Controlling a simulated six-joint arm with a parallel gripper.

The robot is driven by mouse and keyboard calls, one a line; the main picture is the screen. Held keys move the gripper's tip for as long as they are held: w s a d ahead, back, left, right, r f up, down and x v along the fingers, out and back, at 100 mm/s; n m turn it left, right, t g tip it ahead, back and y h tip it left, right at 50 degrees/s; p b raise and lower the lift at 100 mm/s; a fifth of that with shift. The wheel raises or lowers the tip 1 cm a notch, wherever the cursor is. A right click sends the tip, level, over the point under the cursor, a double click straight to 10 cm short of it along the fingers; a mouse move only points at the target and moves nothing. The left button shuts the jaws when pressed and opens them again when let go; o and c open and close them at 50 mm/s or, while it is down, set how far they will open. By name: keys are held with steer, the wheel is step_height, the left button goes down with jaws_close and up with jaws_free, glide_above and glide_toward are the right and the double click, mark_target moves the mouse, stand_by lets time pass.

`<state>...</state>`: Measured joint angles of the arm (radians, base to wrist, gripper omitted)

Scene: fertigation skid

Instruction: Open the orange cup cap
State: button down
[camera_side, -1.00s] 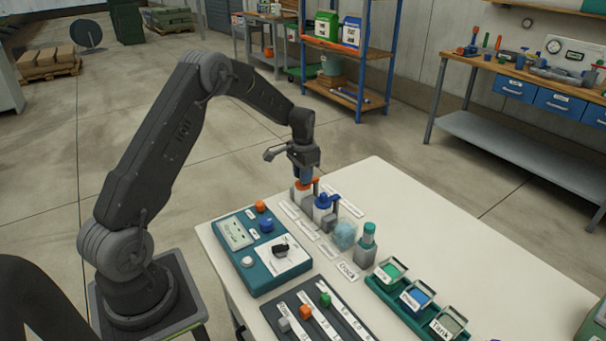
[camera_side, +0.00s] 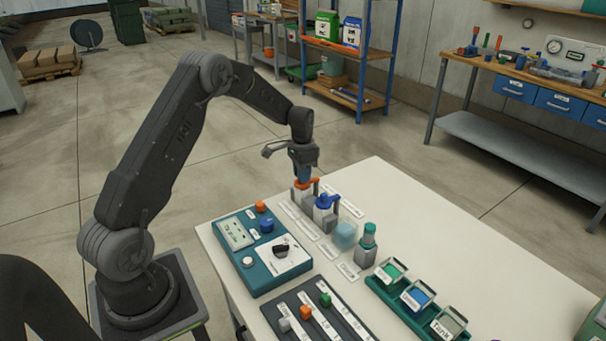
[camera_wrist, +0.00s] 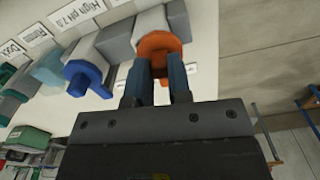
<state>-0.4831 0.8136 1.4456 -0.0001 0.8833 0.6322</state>
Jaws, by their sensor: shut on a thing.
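The orange cup cap (camera_side: 308,182) sits on a grey holder at the far end of a short row on the white table. In the wrist view the orange cap (camera_wrist: 158,44) is a round disc with a part extending between my fingers. My gripper (camera_side: 303,180) points down over it, and its blue-grey fingers (camera_wrist: 160,82) are closed on the orange cap from both sides. The cup under the cap is mostly hidden by the cap and the fingers.
A blue cap (camera_side: 324,200) on a second grey holder stands close beside it. A pale blue translucent block (camera_side: 345,236) and a teal-capped bottle (camera_side: 367,246) follow in the row. A teal control box (camera_side: 265,250) lies to the left.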

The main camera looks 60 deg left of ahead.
steer(key=m, duration=0.1)
steer(key=a+m, duration=0.1)
steer(key=m, duration=0.2)
steer(key=shift+w+a, duration=0.35)
steer(key=shift+a, duration=0.05)
steer(key=m, duration=0.2)
steer(key=w+a+m, duration=0.1)
steer(key=m, duration=0.2)
steer(key=shift+w+a, duration=0.15)
steer(key=shift+w+a+m, duration=0.15)
steer(key=shift+w+m, duration=0.4)
steer(key=shift+m, duration=0.8)
steer(key=shift+w+a+m, duration=0.1)
steer(key=shift+w+m, duration=0.4)
steer(key=shift+m, duration=0.9)
steer(key=shift+w+a+m, duration=0.15)
steer(key=shift+w+m, duration=0.4)
steer(key=shift+m, duration=0.8)
steer(key=c, duration=1)
jaws_free()
steer(key=shift+c, duration=0.2)
step_height(320, 180, up, 14)
